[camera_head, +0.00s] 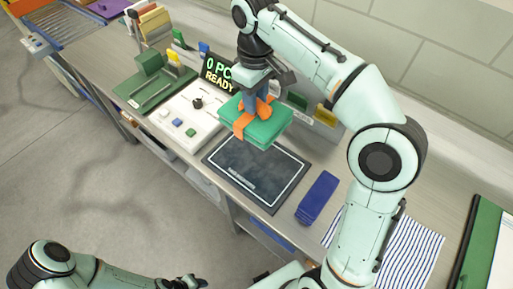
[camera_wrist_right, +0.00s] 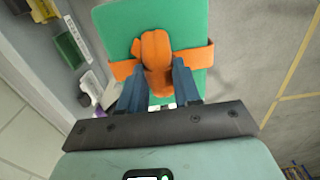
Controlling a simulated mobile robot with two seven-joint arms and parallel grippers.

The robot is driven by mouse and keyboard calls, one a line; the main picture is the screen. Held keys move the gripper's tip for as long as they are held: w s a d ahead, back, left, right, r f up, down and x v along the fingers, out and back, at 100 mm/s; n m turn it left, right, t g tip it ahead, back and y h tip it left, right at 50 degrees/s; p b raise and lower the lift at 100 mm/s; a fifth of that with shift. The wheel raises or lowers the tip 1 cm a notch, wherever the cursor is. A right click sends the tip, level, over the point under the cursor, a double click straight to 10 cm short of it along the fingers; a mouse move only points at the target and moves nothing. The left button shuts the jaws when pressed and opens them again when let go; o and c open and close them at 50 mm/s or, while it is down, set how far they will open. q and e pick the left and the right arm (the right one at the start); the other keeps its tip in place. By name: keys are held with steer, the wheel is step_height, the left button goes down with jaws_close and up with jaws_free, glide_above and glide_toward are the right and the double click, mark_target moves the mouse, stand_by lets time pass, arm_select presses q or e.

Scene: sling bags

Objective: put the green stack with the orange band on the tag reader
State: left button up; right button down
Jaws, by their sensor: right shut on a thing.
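The green stack (camera_head: 270,128) has an orange band around it with a raised orange loop on top. My right gripper (camera_head: 259,103) is shut on the loop of the orange band and holds the stack up, over the far side of the dark tag reader (camera_head: 236,172). In the right wrist view the green stack (camera_wrist_right: 188,25) hangs from the orange loop (camera_wrist_right: 155,50) between the blue fingers (camera_wrist_right: 160,85). The reader is a flat dark pad with a pale outline, and its visible surface is bare. My left gripper (camera_head: 187,284) is low at the bottom edge; its fingers are unclear.
A white console (camera_head: 184,124) with knobs stands left of the reader, with a display (camera_head: 218,70) reading "READY" behind. A folded blue stack (camera_head: 318,197) lies right of the reader. A striped cloth (camera_head: 412,255) and a green tray (camera_head: 160,86) are also on the bench.

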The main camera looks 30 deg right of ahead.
mark_target(257, 123)
steer(key=shift+w+f, duration=0.1)
steer(key=shift+f, duration=0.15)
steer(key=f+b, duration=0.1)
steer(key=f, duration=0.1)
steer(key=f+b, duration=0.1)
steer(key=f, duration=0.4)
steer(key=shift+s+f+b, duration=0.4)
arm_select(q)
steer(key=s+f+b, duration=0.2)
steer(key=s+f, duration=0.2)
steer(key=f, duration=0.2)
arm_select(e)
steer(key=shift+w+f, duration=0.15)
steer(key=shift+f, duration=2.7)
steer(key=shift+w+f, duration=0.1)
steer(key=shift+f, duration=2.75)
steer(key=shift+f, duration=0.2)
steer(key=c, duration=0.8)
jaws_free()
arm_select(q)
steer(key=shift+s+f, duration=0.1)
